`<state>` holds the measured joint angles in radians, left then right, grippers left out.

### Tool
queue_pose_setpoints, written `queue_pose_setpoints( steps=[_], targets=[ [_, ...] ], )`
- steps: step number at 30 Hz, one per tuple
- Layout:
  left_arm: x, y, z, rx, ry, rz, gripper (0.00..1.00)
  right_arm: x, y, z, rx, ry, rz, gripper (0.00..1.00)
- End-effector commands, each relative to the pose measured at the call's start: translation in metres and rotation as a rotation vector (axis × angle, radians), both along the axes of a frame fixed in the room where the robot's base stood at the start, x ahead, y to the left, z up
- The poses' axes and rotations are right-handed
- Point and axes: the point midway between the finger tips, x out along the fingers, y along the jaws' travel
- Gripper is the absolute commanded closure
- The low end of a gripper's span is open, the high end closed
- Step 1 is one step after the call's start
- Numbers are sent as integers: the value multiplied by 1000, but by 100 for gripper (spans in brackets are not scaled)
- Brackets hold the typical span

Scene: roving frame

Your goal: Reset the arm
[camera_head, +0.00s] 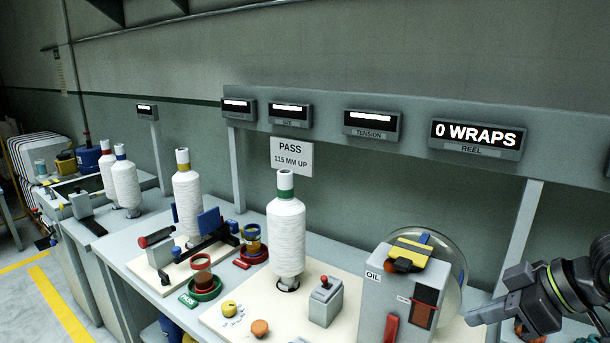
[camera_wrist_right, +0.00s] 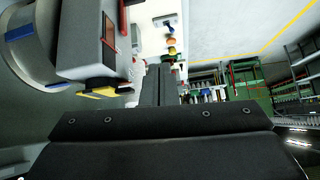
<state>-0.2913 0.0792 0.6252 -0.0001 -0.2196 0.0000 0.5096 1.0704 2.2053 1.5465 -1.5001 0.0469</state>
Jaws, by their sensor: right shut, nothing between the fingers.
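My right arm comes in from the right edge of the head view. Its gripper (camera_head: 472,318) points left, just right of the grey oil machine (camera_head: 385,318) and near its round disc (camera_head: 455,262). The fingers are together with nothing between them. In the right wrist view the closed dark fingers (camera_wrist_right: 160,84) show at the middle, with the grey machine (camera_wrist_right: 85,40) to their upper left. I cannot tell the exact gap between the gripper and the machine. My left gripper is not in view.
White thread cones (camera_head: 287,235) stand along the bench. A grey box with a red button (camera_head: 325,302), an orange knob (camera_head: 260,328) and a yellow knob (camera_head: 229,308) sit on the pale board. A "0 WRAPS" display (camera_head: 478,136) hangs on the rail above.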

Motion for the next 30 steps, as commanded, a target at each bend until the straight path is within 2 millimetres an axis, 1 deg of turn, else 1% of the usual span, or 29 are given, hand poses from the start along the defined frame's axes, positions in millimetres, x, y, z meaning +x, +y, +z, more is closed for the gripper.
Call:
queue_pose_setpoints(
  steps=[1,2,4,5,6,8,9,11,12,14,15,17,18,21,24,30],
  targets=[
    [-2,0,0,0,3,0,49,-1,2,-22,2,14,-16,100],
    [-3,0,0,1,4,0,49,-1,2,-34,-1,18,-30,100],
    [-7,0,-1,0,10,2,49,-3,3,-66,-7,30,-70,100],
    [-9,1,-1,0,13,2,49,-5,3,-81,-10,36,-90,100],
    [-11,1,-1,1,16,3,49,-9,4,-101,-14,44,-122,100],
    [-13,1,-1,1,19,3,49,-17,4,-130,-23,54,-173,100],
    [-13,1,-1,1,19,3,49,-24,4,-149,-29,63,-210,100],
    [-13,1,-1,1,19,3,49,-36,3,-175,-41,76,-269,100],
    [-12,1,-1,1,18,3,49,-45,2,-191,-52,87,-311,100],
    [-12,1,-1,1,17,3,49,-61,0,-214,-69,105,-376,100],
    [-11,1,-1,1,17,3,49,-72,-2,-228,-84,119,-424,100],
    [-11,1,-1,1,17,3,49,-91,-4,-247,-106,141,-495,100],
    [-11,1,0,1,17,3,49,-104,-7,-258,-123,156,-542,100],
    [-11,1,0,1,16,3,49,-135,-13,-279,-170,194,-652,100],
    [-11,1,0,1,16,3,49,-165,-20,-293,-219,231,-747,100],
    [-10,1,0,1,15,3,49,-221,-32,-309,-319,306,-909,100]
  ],
)
